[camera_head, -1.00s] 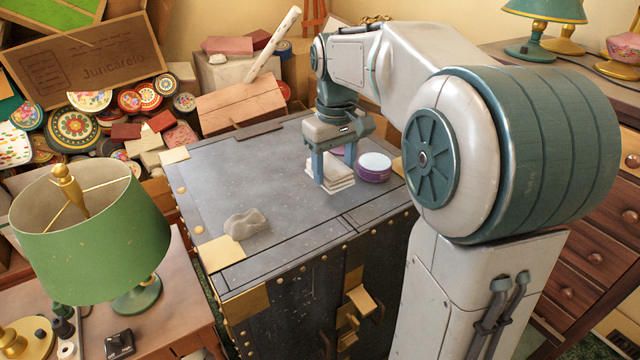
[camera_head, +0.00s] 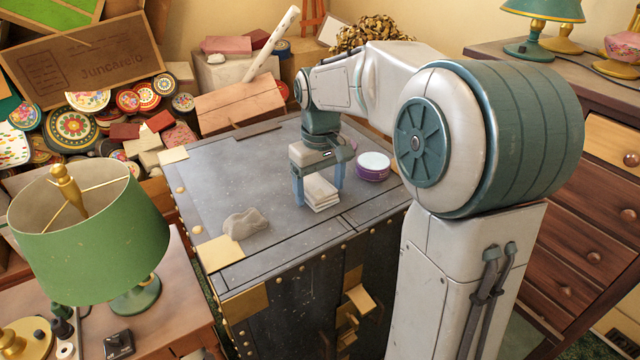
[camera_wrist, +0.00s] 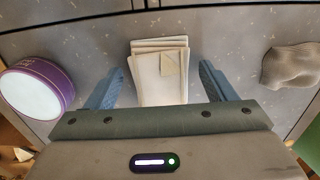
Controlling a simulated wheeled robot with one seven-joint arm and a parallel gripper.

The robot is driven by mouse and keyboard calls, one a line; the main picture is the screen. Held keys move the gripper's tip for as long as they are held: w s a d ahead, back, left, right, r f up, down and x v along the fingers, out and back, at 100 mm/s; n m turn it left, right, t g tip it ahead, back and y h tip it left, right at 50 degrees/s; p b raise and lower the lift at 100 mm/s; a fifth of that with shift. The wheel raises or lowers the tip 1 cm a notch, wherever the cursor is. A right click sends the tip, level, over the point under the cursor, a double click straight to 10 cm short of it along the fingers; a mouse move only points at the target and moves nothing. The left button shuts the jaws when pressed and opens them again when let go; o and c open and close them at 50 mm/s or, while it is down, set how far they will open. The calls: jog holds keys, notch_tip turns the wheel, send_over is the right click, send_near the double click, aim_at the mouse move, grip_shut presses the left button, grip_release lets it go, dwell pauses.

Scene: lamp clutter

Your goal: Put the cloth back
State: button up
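A white, neatly folded stack (camera_head: 321,196), looking like folded cloths, lies on the dark metal trunk (camera_head: 240,180). In the wrist view the stack (camera_wrist: 160,88) has a small beige patch on top. A crumpled grey-beige lump (camera_head: 245,224), either a bunched cloth or a stone, lies near the trunk's front left; it shows at the right of the wrist view (camera_wrist: 292,65). My gripper (camera_head: 318,182) is open and empty, pointing down over the stack. In the wrist view its fingers (camera_wrist: 161,80) appear on either side of it, apart from it; their exact height I cannot tell.
A purple round tin with a pale lid (camera_head: 373,166) stands close right of my gripper. A green lamp (camera_head: 95,235) stands on the table at left. Boxes and painted discs (camera_head: 72,128) crowd the back left. The trunk's left middle is bare.

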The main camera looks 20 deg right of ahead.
aim_at(320, 188)
notch_tip(320, 188, up, 12)
jog(key=p, duration=0.1)
jog(key=s+f+m+t, duration=0.1)
jog(key=s+f+m, duration=0.1)
jog(key=s+f, duration=0.5)
jog(key=s+f+m+t, duration=0.1)
jog(key=s+f, duration=0.6)
jog(key=s, duration=0.5)
jog(key=shift+s+a+m+t, duration=0.15)
jog(key=shift+a+m+t, duration=0.1)
jog(key=shift+m+t, duration=0.15)
